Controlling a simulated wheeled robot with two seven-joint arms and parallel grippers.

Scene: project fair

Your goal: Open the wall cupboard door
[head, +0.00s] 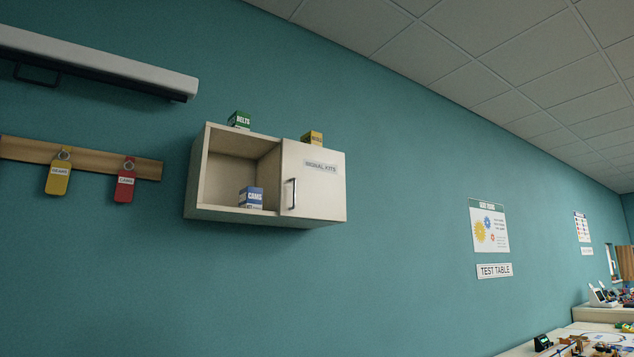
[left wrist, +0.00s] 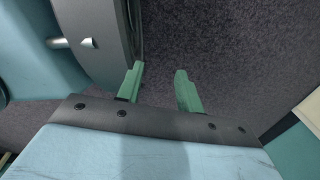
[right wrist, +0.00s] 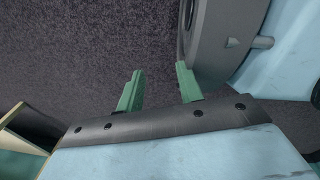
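The wall cupboard (head: 200,200) hangs on the teal wall in the head view. Its left half is an open compartment. Its right half is covered by a shut pale door (head: 322,188) with a label and a dark vertical handle (head: 290,194) near the door's left edge. Neither gripper shows in the head view. My left gripper (left wrist: 159,82) shows in the left wrist view, green fingers apart, nothing between them, over dark carpet. My right gripper (right wrist: 160,82) shows in the right wrist view, also with fingers apart and empty over carpet.
A blue box (head: 251,197) stands in the open compartment. A green box (head: 239,119) and a yellow box (head: 312,138) sit on top. Left are a rail (head: 85,158) with yellow and red tags and a white wall unit (head: 100,62). Tables with items stand far right.

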